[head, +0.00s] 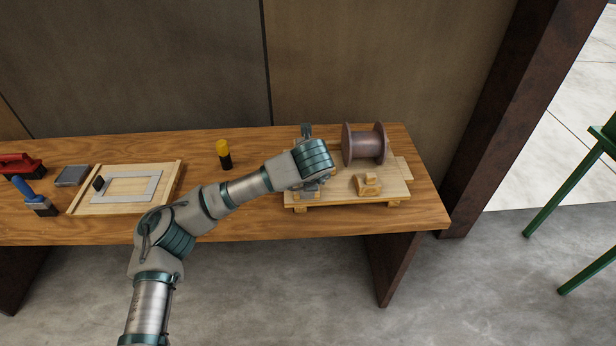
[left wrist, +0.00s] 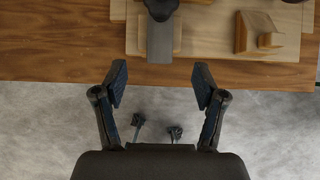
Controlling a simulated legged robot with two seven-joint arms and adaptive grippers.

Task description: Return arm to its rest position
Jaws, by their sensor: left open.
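My left arm reaches from the lower left over the workbench in the head view, its wrist (head: 312,160) above the left part of a low wooden stand (head: 340,200). My left gripper shows in the left wrist view (left wrist: 160,84), with two dark fingers wide apart and nothing between them. It is above the bench's front edge, with floor showing beyond. In the head view the wrist largely hides it. My right gripper is not seen.
A wooden block (head: 367,184) sits on the stand. A grey piece with a dark top (left wrist: 160,42) lies just ahead of the fingers. A yellow-black bottle (head: 223,154), a framed board (head: 96,203), a blue-handled brush (head: 38,200) and a red tool (head: 20,163) stand leftward.

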